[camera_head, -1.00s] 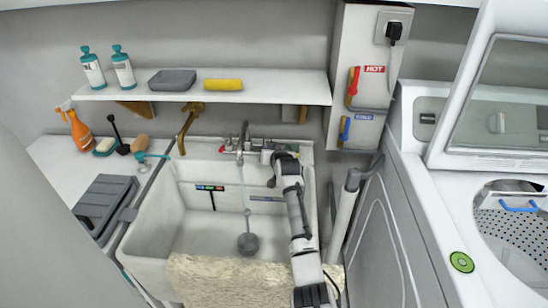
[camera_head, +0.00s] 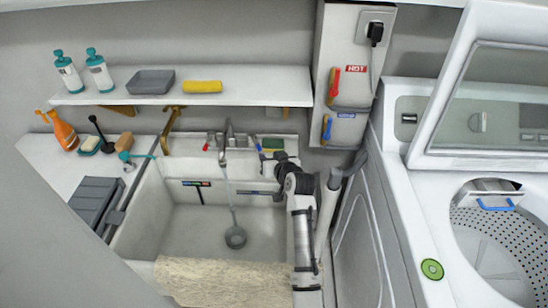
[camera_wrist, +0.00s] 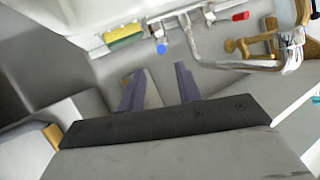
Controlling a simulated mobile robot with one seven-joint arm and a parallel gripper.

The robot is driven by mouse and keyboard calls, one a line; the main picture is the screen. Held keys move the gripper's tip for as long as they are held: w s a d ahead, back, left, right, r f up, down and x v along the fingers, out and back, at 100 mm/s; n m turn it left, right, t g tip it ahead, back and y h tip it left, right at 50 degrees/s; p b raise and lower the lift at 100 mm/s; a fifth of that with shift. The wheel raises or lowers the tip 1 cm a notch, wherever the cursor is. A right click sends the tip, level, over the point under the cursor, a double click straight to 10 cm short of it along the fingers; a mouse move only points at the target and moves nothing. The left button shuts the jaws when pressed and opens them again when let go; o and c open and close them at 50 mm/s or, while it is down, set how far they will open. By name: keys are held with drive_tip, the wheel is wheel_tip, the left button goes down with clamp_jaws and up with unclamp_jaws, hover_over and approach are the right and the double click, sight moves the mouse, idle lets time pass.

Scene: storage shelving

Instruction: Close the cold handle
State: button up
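The sink faucet (camera_head: 226,140) stands at the back of the white basin, with a red handle on its left. A thin pale line below it looks like running water. In the wrist view, a blue-tipped handle (camera_wrist: 161,48) and a red-tipped handle (camera_wrist: 240,16) sit on the faucet piping. My gripper (camera_wrist: 160,70) is open and empty; its two fingers point towards the blue-tipped handle, which shows just beyond the gap. I cannot tell whether they touch. In the head view, my gripper (camera_head: 264,154) is at the faucet's right side, partly hidden by my wrist.
A green-yellow sponge (camera_wrist: 123,37) lies beside the blue-tipped handle. A shelf (camera_head: 225,92) hangs above. A wall box at right carries a red lever (camera_head: 333,84) marked HOT and a blue lever (camera_head: 326,128). The washer (camera_head: 392,225) stands close on the right.

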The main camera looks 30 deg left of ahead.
drive_tip(key=shift+v, duration=1.4)
drive_tip(key=shift+w, duration=0.25)
drive_tip(key=c, duration=0.5)
drive_tip(key=w+m, duration=0.1)
drive_tip(key=w+d+m, duration=0.1)
drive_tip(key=w+d+m+y, duration=0.1)
drive_tip(key=w, duration=0.1)
drive_tip(key=shift+r+g, duration=0.3)
drive_tip(key=shift+r, duration=0.05)
clamp_jaws()
drive_tip(key=m+y, duration=0.4)
drive_tip(key=m, duration=0.4)
approach(255, 142)
drive_tip(key=w+b, duration=0.1)
drive_tip(key=a+b, duration=0.1)
drive_tip(key=w+a+b, duration=0.1)
drive_tip(key=b, duration=0.1)
drive_tip(key=shift+w+a+r+g, duration=0.15)
drive_tip(key=shift+w+r+g, duration=0.15)
drive_tip(key=shift+w+g, duration=0.1)
